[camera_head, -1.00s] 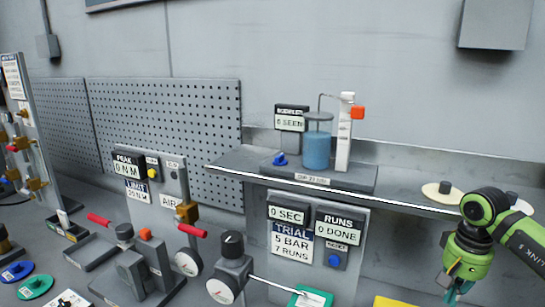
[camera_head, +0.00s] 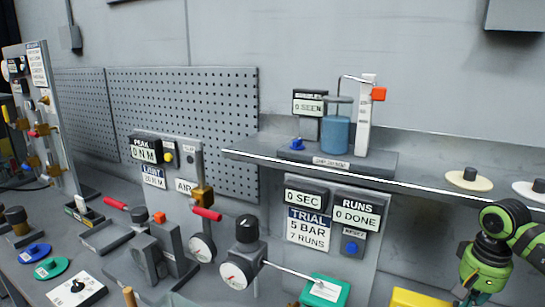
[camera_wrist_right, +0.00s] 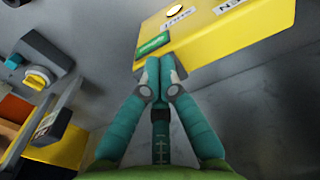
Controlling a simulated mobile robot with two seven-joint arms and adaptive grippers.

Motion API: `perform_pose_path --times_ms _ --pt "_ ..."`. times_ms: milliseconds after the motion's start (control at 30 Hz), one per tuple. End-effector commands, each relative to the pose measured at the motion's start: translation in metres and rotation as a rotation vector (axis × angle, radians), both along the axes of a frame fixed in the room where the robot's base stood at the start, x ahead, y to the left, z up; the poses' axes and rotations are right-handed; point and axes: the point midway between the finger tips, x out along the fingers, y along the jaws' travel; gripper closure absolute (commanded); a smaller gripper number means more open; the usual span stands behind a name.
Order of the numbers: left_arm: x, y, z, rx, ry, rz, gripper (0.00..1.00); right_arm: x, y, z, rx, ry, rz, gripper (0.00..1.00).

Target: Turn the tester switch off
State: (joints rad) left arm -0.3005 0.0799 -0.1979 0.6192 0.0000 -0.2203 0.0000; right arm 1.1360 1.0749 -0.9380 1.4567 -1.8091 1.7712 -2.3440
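A yellow box (camera_wrist_right: 215,30) in the right wrist view carries white labels, a round pale button and a green lettered piece (camera_wrist_right: 153,45) near its edge. I cannot tell whether that green piece is the tester switch or which way it is set. My right gripper (camera_wrist_right: 158,68) has its two teal fingers together, with nothing seen between them. Its tips appear right by the box's near edge, by the green piece; contact is unclear. In the head view my right gripper (camera_head: 466,300) is at the lower right, cut off by the frame. A yellow surface (camera_head: 412,298) shows left of it. My left gripper is out of view.
Gauges (camera_head: 238,272), a green block (camera_head: 325,290) and red-handled valves (camera_head: 207,214) crowd the middle. A shelf (camera_head: 430,182) runs above. In the wrist view a yellow-black knob (camera_wrist_right: 35,78) is at left.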

Motion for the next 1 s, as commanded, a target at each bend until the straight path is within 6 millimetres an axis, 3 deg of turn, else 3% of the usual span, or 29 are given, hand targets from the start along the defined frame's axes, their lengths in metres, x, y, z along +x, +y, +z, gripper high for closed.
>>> perform_pose_path --times_ms 33,1000 --pt "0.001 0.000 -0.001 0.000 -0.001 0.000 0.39 -0.005 0.002 -0.011 0.002 0.030 0.005 1.00" --pt "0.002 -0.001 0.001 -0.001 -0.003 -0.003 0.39 0.001 -0.008 -0.011 -0.004 0.025 0.000 1.00"
